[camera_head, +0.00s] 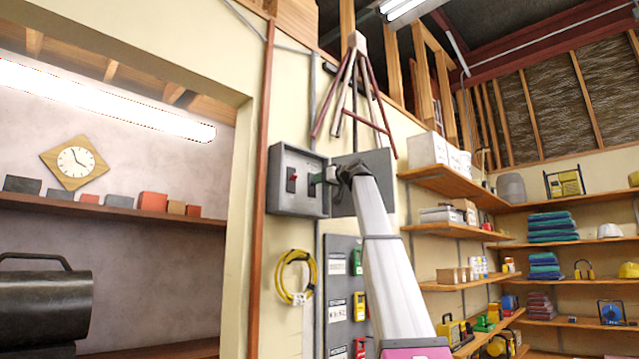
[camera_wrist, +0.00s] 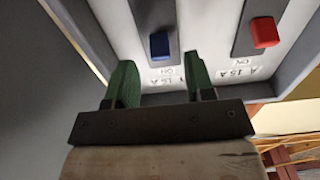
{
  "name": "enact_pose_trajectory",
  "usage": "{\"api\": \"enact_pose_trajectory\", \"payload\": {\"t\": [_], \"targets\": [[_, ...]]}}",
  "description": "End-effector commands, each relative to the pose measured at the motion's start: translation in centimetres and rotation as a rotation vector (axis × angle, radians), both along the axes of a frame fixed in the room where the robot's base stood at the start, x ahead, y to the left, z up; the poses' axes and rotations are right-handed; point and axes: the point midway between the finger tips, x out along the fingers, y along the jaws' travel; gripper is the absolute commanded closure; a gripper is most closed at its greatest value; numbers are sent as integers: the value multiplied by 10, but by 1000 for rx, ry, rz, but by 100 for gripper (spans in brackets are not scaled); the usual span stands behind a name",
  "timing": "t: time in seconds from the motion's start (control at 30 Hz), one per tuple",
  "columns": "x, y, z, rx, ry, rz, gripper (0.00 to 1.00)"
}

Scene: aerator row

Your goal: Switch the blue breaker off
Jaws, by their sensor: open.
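The blue breaker (camera_wrist: 160,44) shows in the wrist view as a small blue lever in a dark slot. It sits toward the slot end nearest the upside-down ON label. My gripper (camera_wrist: 160,80) has two green fingers, spread apart and empty, just below the blue lever in the picture, one to each side of it. I see no contact with the lever. In the head view, my gripper (camera_head: 326,176) is at the right part of the grey breaker box (camera_head: 297,206) and hides the blue breaker.
A red breaker (camera_wrist: 264,32) sits right of the blue one in the wrist view. The box's door (camera_head: 343,205) stands open to the right. A yellow cable coil (camera_head: 296,277) hangs below the box. A grey panel (camera_head: 340,250) with coloured tags and wooden shelves (camera_head: 455,178) are further right.

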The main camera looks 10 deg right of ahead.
Motion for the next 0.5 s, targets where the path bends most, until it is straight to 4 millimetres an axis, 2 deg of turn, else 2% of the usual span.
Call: {"api": "enact_pose_trajectory", "payload": {"t": [0.2, 0.5], "targets": [[15, 11, 0, 0, 0, -1, 51], [16, 12, 0, 0, 0, -1, 51]]}}
